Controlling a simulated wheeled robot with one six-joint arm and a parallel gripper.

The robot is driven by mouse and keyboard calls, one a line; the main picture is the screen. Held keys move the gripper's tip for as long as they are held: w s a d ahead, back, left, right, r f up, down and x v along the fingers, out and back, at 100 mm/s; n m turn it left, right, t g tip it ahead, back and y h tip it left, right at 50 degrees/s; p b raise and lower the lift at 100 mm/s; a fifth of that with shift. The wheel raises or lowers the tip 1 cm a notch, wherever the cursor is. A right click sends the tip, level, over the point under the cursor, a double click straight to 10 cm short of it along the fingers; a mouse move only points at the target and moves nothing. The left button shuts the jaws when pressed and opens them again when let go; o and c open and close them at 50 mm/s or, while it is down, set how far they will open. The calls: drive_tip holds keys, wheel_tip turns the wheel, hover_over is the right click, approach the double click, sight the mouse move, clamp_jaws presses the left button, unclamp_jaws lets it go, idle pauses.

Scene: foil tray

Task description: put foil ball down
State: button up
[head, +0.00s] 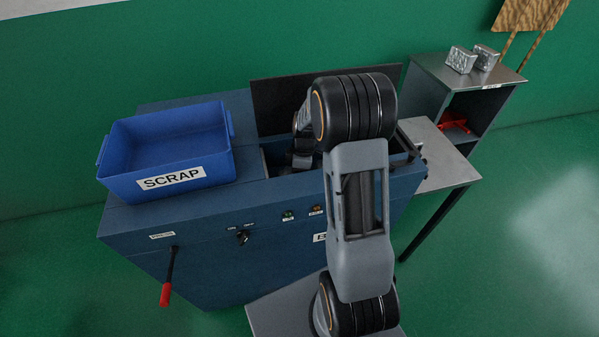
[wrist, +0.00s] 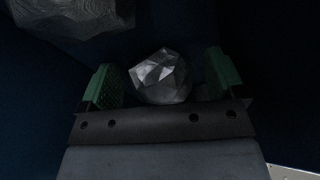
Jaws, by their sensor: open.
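A faceted grey foil ball (wrist: 161,77) shows in the wrist view, between the two green-padded fingers of my gripper (wrist: 163,80). In the head view my arm reaches down into the open well of a blue machine (head: 190,228). My gripper and the foil ball are hidden there behind my arm and the well's wall. I cannot tell what the ball rests on.
A larger grey ridged thing (wrist: 75,14) lies at the wrist view's top left. A blue SCRAP bin (head: 166,152) stands on the machine's left top. A dark raised lid (head: 285,95) backs the well. A metal side table (head: 440,160) and shelf with two foil blocks (head: 461,60) stand right.

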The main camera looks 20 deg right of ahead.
wheel_tip(320, 180, up, 11)
drive_tip(key=d, duration=0.2)
drive_tip(key=s+a+r+m+t, duration=0.2)
drive_tip(key=s+a+m, duration=0.3)
drive_tip(key=s, duration=0.3)
drive_tip(key=s+a+r+m+t+h, duration=0.1)
drive_tip(key=s+a+r+m, duration=0.2)
drive_tip(key=s+a+m, duration=0.2)
drive_tip(key=s+m, duration=0.2)
drive_tip(key=s, duration=0.1)
drive_tip(key=shift+a+r+m+t+h, duration=0.2)
drive_tip(key=shift+m+t+h, duration=0.1)
drive_tip(key=shift+t, duration=0.1)
wheel_tip(320, 180, up, 2)
drive_tip(key=shift+r+p, duration=0.1)
drive_tip(key=shift+p, duration=1)
